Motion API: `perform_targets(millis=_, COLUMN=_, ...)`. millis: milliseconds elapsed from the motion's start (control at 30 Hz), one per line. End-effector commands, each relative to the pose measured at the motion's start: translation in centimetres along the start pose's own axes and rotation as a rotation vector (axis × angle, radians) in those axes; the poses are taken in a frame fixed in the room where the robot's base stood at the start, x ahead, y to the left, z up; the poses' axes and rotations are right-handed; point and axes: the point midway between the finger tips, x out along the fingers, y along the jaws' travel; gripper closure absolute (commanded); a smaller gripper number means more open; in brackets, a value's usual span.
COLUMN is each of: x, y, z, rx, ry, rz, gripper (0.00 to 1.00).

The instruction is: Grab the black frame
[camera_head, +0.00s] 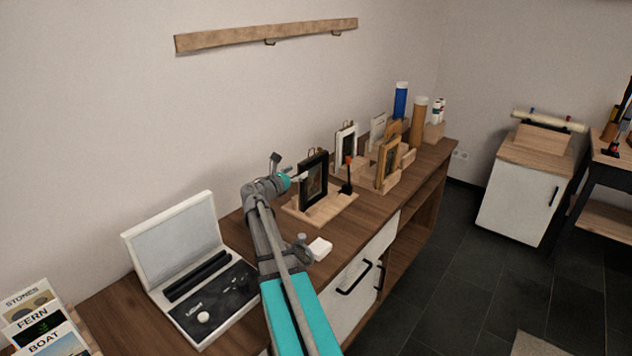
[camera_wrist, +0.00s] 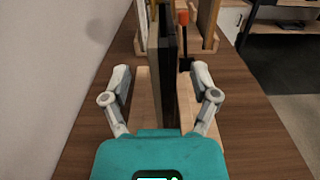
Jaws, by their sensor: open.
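The black frame (camera_head: 313,180) stands upright on a light wooden stand (camera_head: 335,207) on the long wooden counter. It holds a dark picture. In the wrist view the black frame (camera_wrist: 167,70) appears edge-on. My gripper (camera_head: 293,178) is at the near side edge of the frame, in front of the stand. In the wrist view my gripper (camera_wrist: 160,72) is open, with one finger on each side of the frame's line. I cannot tell whether the fingertips overlap the frame's edge, and no grip on it shows.
A red-topped black tool (camera_head: 347,176) stands just beyond the frame, on its right in the wrist view. More frames (camera_head: 388,160) on stands and a blue tube (camera_head: 400,99) are farther along. A white open case (camera_head: 180,265) and small white block (camera_head: 320,248) lie nearer.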

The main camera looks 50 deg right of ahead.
Motion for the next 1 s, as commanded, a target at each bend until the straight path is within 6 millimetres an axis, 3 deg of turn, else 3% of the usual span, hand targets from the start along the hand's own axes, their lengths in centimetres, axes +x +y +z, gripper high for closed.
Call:
perform_targets(millis=133, x=1.0, y=0.0, z=0.0, rx=0.0, ry=0.0, rz=0.0, gripper=0.23)
perform_targets(millis=633, x=1.6, y=0.0, z=0.0, rx=0.0, ry=0.0, rz=0.001, gripper=0.23)
perform_targets(millis=1000, x=5.5, y=-0.1, z=0.1, rx=0.0, ry=0.0, rz=-0.001, gripper=0.23)
